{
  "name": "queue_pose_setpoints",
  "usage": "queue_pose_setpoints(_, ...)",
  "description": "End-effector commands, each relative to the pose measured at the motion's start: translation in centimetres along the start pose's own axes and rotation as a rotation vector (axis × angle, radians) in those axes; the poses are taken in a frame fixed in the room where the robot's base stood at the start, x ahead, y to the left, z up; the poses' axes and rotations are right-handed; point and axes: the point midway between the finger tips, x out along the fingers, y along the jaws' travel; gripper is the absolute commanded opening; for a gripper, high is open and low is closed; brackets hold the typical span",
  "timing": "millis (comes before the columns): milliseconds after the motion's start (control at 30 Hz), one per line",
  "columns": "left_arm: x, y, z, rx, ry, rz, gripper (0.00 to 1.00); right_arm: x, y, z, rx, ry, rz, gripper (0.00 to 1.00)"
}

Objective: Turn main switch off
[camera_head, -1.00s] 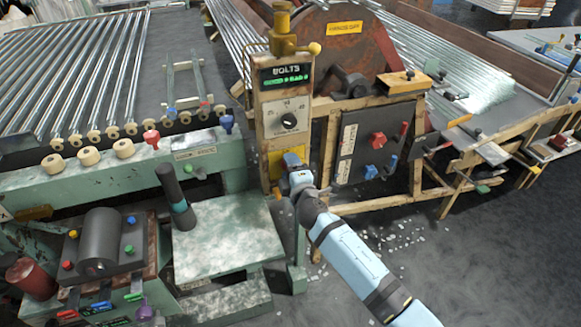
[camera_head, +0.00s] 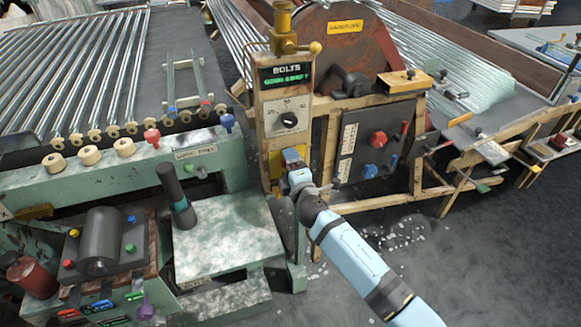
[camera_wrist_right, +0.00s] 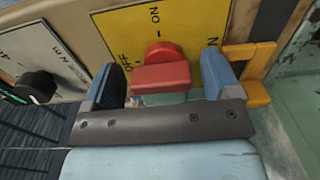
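The main switch is a red knob (camera_wrist_right: 160,76) on a yellow plate (camera_wrist_right: 193,20) lettered ON and OFF, seen in the right wrist view. My right gripper (camera_wrist_right: 162,84) is open, with one blue finger on each side of the knob. Gaps show between the fingers and the knob, so it is not gripped. I cannot tell which mark the knob points to. In the head view the right gripper (camera_head: 293,160) is at the yellow plate (camera_head: 276,163) low on the wooden post and hides most of the switch. My left gripper is not in view.
Above the switch is a black dial (camera_head: 289,120) under a BOLTS display (camera_head: 286,76). A dark panel (camera_head: 372,140) with red and blue knobs is to the right. A green machine (camera_head: 228,235) stands close on the left. The floor at lower right is open.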

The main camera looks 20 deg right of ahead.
Motion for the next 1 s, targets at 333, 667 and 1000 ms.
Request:
queue_pose_setpoints(333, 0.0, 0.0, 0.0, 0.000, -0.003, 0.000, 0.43, -1.8, -0.2, -0.1, 0.001, 0.001, -0.003, 0.83)
queue_pose_setpoints(667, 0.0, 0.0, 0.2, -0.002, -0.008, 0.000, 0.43, -9.2, -0.2, 0.0, 0.001, 0.000, -0.004, 0.83)
queue_pose_setpoints(1000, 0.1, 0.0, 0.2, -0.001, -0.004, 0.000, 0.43, -13.6, -0.1, 0.0, 0.000, 0.000, -0.001, 0.83)
